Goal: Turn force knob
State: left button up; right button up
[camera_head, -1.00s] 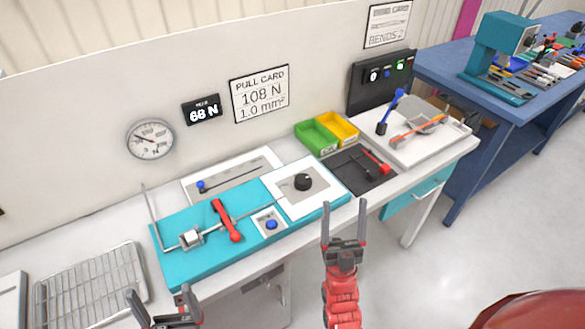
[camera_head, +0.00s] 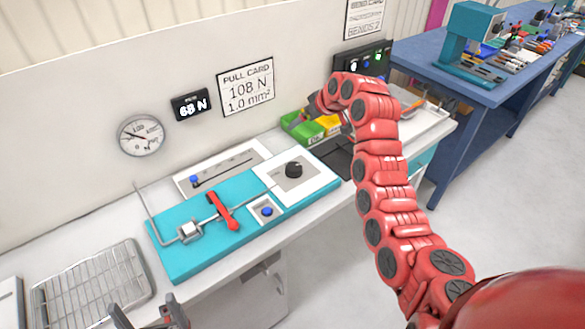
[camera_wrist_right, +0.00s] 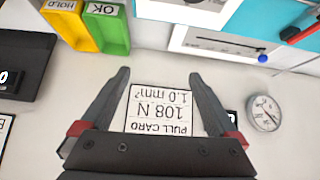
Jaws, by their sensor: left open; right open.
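The black force knob (camera_head: 293,169) sits on a white plate at the right end of the teal fixture (camera_head: 180,262). The small display (camera_head: 190,105) on the back panel reads 68 N. The pull card (camera_head: 246,87) beside it reads 108 N, 1.0 mm². My right arm reaches over the bench, its hand above the green and yellow bins. In the right wrist view my right gripper (camera_wrist_right: 160,100) is open and empty, facing the pull card upside down; the knob is not clearly visible there. My left gripper (camera_head: 145,316) is open and empty at the bottom edge.
The fixture also carries a red lever (camera_head: 223,211), a metal clamp block (camera_head: 190,231) and a blue button (camera_head: 267,210). A round gauge (camera_head: 141,135) hangs on the panel. A wire rack (camera_head: 95,288) lies left. Green (camera_head: 303,127) and yellow bins stand behind my right arm.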

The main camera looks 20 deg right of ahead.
jog(key=s+r+n+g, duration=0.1)
jog(key=s+n+g, duration=0.15)
jog(key=s, duration=0.55)
jog(key=g, duration=0.2)
send_near(294, 166)
jog(key=shift+m+t+h, duration=0.25)
jog(key=shift+h, duration=0.05)
jog(key=p+x, duration=0.1)
jog(key=x, duration=0.3)
jog(key=p+x, duration=0.1)
jog(key=x, duration=0.1)
jog(key=shift+s+a+f+p, duration=0.2)
jog(key=shift+s+a+p, duration=0.1)
jog(key=shift+p, duration=0.05)
jog(key=shift+x, duration=1.15)
jog(key=c, duration=1.4)
